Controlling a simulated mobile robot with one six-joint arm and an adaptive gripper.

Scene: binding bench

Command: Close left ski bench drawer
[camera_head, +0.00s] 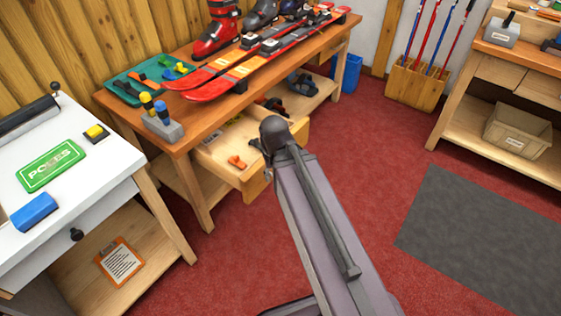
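The ski bench (190,130) stands against the wood-panelled wall at the upper left. Its drawer (256,185) is pulled out from under the top, with its light wood front facing the room. An orange item (237,162) and a few dark items lie inside. My arm reaches up from the bottom of the view, and its dark end covers part of the drawer. My gripper (263,157) shows only as a small dark part over the drawer, beside the arm end. I cannot tell whether it touches the drawer or how its fingers stand.
Skis (250,70), a red boot (217,30), a teal tray (150,80) and a grey tool holder (162,128) are on the bench top. A white table (95,150) stands close at left. Red carpet (370,160) is clear to the right, with a grey mat (480,240).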

